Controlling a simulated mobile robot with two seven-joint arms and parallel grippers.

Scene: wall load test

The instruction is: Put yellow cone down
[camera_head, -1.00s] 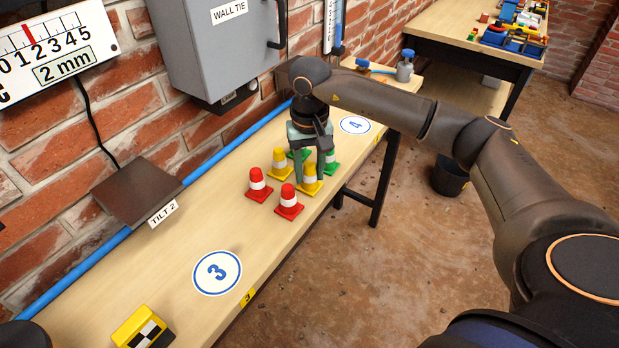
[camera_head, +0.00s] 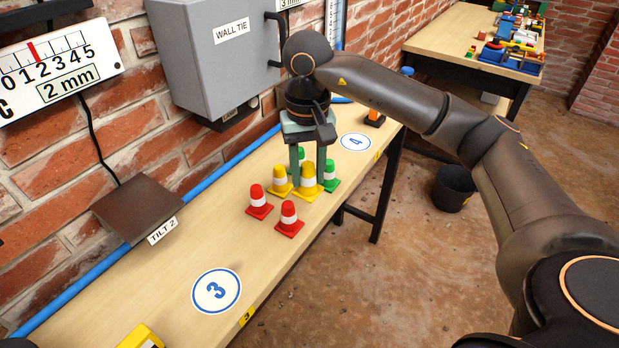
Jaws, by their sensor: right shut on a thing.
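A yellow cone with a white band (camera_head: 308,184) is between the fingers of my right gripper (camera_head: 308,176), which is shut on it. The cone seems to be slightly above the bench; the gap under it is hard to judge. A second yellow cone (camera_head: 279,182) stands just to its left. A green cone (camera_head: 330,176) stands close on its right, and another green cone (camera_head: 301,154) is partly hidden behind a finger. Two red cones, one at the left (camera_head: 258,202) and one nearer the front (camera_head: 289,219), stand in front. My left gripper is not in view.
The wooden bench (camera_head: 163,288) has round labels 3 (camera_head: 217,291) and 4 (camera_head: 355,142). Bare bench lies between label 3 and the red cones. A grey wall tie box (camera_head: 215,60) and a dark tilt plate (camera_head: 138,208) are along the brick wall. A black bucket (camera_head: 453,188) stands on the floor.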

